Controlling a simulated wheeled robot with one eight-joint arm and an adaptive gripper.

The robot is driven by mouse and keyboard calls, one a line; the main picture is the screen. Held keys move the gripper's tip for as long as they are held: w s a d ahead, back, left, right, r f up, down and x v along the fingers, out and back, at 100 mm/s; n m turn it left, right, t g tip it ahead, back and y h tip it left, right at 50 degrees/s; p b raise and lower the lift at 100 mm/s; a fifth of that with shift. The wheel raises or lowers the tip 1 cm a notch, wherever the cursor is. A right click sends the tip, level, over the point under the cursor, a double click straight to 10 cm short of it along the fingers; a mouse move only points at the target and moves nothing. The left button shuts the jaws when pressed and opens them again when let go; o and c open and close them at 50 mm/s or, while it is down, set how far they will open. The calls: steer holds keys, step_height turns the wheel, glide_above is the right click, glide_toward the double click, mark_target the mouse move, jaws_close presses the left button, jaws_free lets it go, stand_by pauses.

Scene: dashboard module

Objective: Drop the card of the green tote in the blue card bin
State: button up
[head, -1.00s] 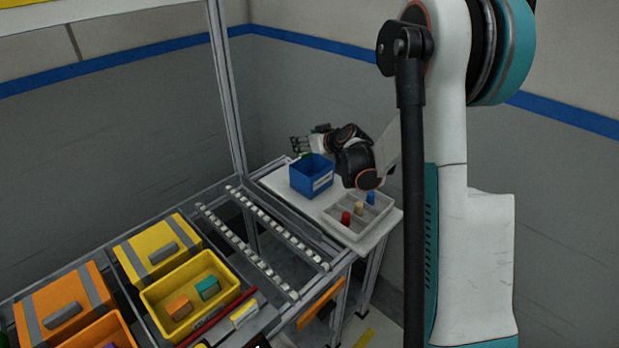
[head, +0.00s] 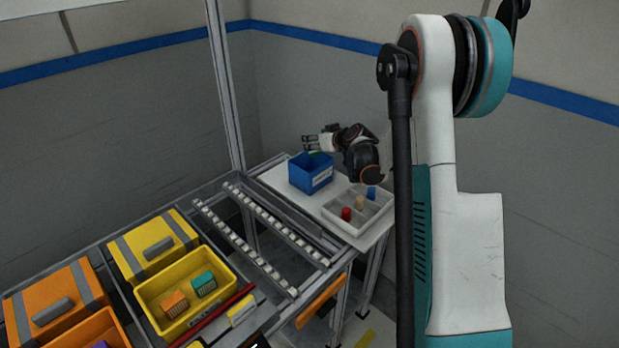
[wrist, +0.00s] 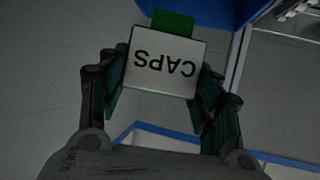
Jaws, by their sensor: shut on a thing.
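The card (wrist: 164,68), white with the word CAPS upside down and a green tab (wrist: 173,25), is held between the fingers of my gripper (wrist: 162,85) in the wrist view. In the head view my gripper (head: 312,144) is at the far rim of the blue card bin (head: 311,176), with a bit of green below the fingers. The blue bin also shows at the top of the wrist view (wrist: 215,10), beyond the card. I cannot tell whether the card is over the bin's opening or just behind it. The green tote is not clearly in view.
A grey divided tray (head: 345,222) with red, tan and blue pieces stands right of the bin on the white table. A yellow tote (head: 150,308) with two blocks, a lidded yellow box (head: 152,248) and an orange one (head: 55,302) are at the lower left. Empty roller rails (head: 262,235) lie between.

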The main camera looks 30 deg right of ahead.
steer(key=shift+f, duration=0.15)
steer(key=o, duration=1)
steer(key=v, duration=1.2)
steer(key=shift+a, duration=0.1)
